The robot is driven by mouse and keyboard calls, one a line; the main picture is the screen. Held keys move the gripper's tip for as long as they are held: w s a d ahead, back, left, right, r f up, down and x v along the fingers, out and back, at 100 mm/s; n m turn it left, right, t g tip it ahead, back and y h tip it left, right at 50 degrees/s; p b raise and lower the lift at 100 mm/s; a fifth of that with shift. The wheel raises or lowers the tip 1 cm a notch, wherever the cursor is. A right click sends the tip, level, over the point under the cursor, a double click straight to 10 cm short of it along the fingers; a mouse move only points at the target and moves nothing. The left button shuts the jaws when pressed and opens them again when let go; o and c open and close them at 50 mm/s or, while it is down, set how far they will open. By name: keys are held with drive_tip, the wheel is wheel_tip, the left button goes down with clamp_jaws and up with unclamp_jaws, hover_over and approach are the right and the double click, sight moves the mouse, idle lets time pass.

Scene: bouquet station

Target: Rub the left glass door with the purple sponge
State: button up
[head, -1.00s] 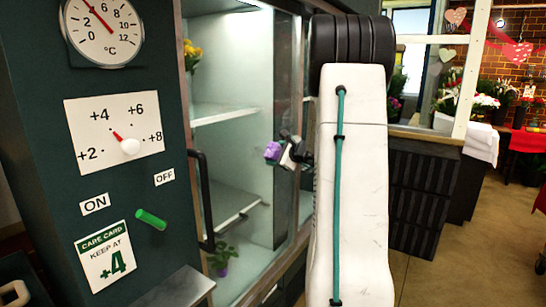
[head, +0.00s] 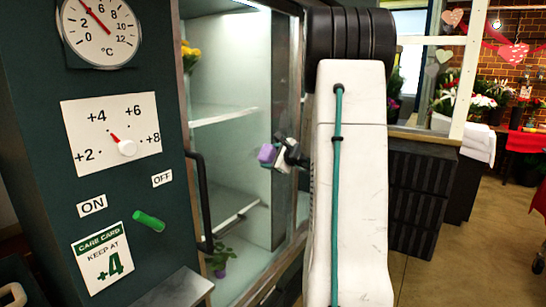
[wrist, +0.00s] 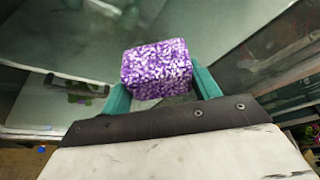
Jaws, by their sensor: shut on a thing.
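The purple sponge (wrist: 156,68) is speckled purple and white and sits between the two teal fingers of my gripper (wrist: 160,92) in the wrist view. My gripper is shut on it. In the head view the sponge (head: 267,154) is small, at the end of my gripper (head: 277,153), in front of the left glass door (head: 232,145) of the display cooler. Whether the sponge touches the glass or is just short of it I cannot tell. My arm hides part of the cooler to the right.
A black door handle (head: 201,200) runs upright at the left of the glass. A dark panel on the left carries a thermometer (head: 100,30), a dial (head: 126,147) and a green switch (head: 148,221). Yellow flowers (head: 190,54) and a potted plant (head: 220,260) show through the glass.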

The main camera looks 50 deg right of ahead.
drive_tip(key=shift+a, duration=1.45)
drive_tip(key=shift+s+a, duration=0.15)
drive_tip(key=shift+a, duration=1.05)
drive_tip(key=shift+s+a, duration=0.1)
drive_tip(key=shift+a, duration=1.1)
drive_tip(key=s, duration=0.6)
drive_tip(key=shift+d, duration=0.25)
drive_tip(key=s, duration=0.3)
drive_tip(key=shift+d, duration=0.15)
